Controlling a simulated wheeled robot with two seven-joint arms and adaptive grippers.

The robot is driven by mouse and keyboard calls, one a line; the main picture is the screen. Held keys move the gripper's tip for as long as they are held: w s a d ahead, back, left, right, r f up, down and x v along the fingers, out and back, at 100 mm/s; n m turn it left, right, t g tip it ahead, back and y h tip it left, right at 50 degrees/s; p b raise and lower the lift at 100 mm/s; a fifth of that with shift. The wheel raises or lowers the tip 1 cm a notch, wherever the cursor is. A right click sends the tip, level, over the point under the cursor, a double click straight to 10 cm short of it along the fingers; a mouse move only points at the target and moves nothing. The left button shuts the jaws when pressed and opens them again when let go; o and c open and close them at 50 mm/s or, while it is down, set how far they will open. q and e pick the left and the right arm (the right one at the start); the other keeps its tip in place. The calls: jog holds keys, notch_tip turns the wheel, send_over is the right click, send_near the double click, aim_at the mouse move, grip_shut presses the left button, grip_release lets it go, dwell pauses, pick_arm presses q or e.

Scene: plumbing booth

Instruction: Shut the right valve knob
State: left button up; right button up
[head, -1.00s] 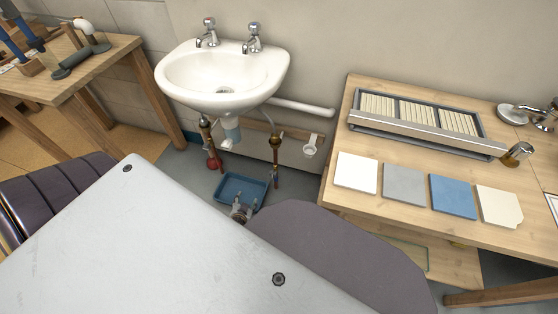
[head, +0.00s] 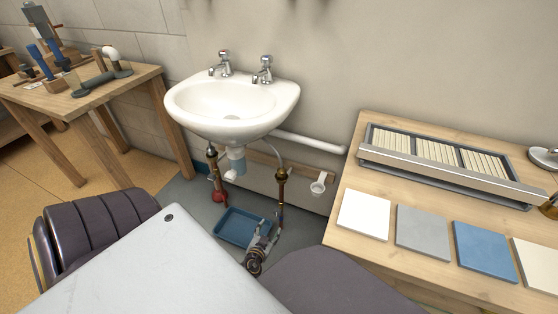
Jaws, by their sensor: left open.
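The white sink (head: 232,110) hangs on the wall with two supply pipes below it. The left pipe (head: 212,160) has a red knob (head: 220,197) low down. The right pipe (head: 280,192) has a brass fitting (head: 281,173). I cannot clearly make out a knob on this right pipe; its lower part is close to my gripper in the picture. My left gripper (head: 268,230) is open, in front of the lower right pipe and over the right side of the blue tray. I cannot tell whether it touches anything. My right gripper is not in view.
A blue tray (head: 232,228) lies on the floor under the sink. A wooden table with tiles (head: 423,229) and a slatted rack stands at right. A wooden bench (head: 130,87) with tools stands at left. A white holder (head: 318,187) sits right of the pipe.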

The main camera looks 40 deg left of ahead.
pick_arm(q)
jog(key=shift+w+a, duration=0.1)
jog(key=shift+w, duration=0.05)
jog(key=b, duration=0.2)
send_near(277, 214)
jog(key=shift+w+a, duration=0.6)
jog(key=shift+w, duration=0.65)
jog(key=shift+f+b+x, duration=0.2)
jog(key=shift+b+x, duration=0.05)
jog(key=shift+x, duration=1)
jog(key=shift+f+b+x, duration=0.2)
jog(key=shift+x, duration=1.1)
jog(key=shift+b+x, duration=0.45)
jog(key=shift+x, duration=0.9)
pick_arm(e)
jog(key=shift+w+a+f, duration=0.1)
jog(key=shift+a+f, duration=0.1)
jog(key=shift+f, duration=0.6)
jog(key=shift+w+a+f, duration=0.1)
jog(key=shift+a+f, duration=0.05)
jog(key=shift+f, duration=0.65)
pick_arm(q)
jog(key=c, duration=1)
jog(key=shift+c, duration=0.2)
